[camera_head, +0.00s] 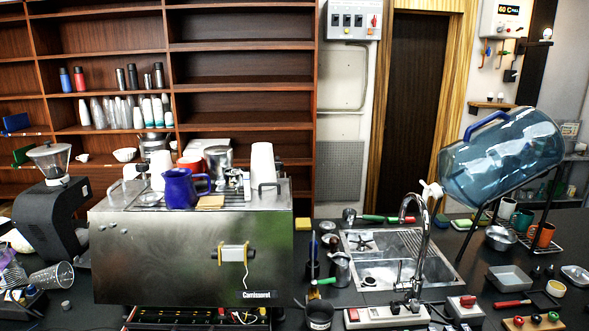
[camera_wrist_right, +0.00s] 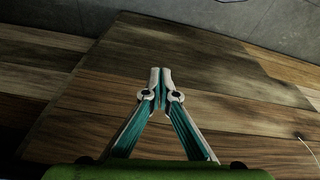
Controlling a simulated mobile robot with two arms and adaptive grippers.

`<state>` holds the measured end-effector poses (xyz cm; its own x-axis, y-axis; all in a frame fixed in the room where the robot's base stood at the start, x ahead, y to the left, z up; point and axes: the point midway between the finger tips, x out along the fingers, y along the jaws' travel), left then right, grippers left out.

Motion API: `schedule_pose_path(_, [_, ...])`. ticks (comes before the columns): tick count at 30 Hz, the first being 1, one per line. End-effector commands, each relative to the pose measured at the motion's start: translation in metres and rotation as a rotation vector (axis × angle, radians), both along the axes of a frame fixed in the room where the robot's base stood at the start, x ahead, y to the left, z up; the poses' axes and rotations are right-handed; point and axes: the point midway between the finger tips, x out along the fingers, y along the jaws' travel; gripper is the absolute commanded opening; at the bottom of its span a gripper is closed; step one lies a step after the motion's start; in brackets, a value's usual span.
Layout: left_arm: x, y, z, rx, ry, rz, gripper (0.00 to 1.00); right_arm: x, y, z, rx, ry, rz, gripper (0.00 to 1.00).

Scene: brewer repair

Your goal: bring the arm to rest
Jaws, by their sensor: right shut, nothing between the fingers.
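My right gripper (camera_wrist_right: 160,80) shows in the right wrist view with its two fingertips together and nothing between them. It points at a brown wooden plank surface (camera_wrist_right: 220,95), and no object is near its fingers. Neither gripper and neither arm shows in the head view.
A blue pitcher (camera_head: 180,188) and white cups stand on the machine. A sink (camera_head: 400,255) with a tall tap lies to its right, beside a tilted blue water bottle (camera_head: 500,160) on a stand. A black grinder (camera_head: 50,215) is at left. Small tools crowd the front right.

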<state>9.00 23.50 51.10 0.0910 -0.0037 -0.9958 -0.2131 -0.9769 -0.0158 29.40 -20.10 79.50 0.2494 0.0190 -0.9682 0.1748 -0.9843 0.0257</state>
Motion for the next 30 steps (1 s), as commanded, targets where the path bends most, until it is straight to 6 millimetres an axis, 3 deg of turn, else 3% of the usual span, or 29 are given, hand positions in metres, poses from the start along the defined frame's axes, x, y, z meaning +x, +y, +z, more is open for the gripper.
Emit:
schedule_pose_path(1, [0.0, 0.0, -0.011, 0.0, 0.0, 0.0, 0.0, -0.004, 0.0, -0.036, -0.002, 0.018, 0.002, 0.0])
schedule_pose_path(6, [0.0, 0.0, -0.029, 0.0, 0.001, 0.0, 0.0, -0.026, -0.002, -0.134, -0.005, 0.051, 0.008, 0.0])
schedule_pose_path(11, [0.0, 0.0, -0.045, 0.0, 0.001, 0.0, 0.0, -0.061, -0.007, -0.218, -0.009, 0.083, 0.015, 0.0])
schedule_pose_path(15, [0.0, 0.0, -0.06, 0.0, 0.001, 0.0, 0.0, -0.102, -0.014, -0.281, -0.013, 0.112, 0.023, 0.0])
schedule_pose_path(21, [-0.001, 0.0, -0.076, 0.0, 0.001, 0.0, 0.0, -0.164, -0.026, -0.343, -0.019, 0.144, 0.03, 0.0])
schedule_pose_path(25, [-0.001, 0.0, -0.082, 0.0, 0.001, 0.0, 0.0, -0.19, -0.031, -0.361, -0.021, 0.155, 0.034, 0.0])
schedule_pose_path(30, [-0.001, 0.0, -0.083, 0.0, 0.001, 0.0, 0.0, -0.203, -0.034, -0.368, -0.021, 0.161, 0.036, 0.0])
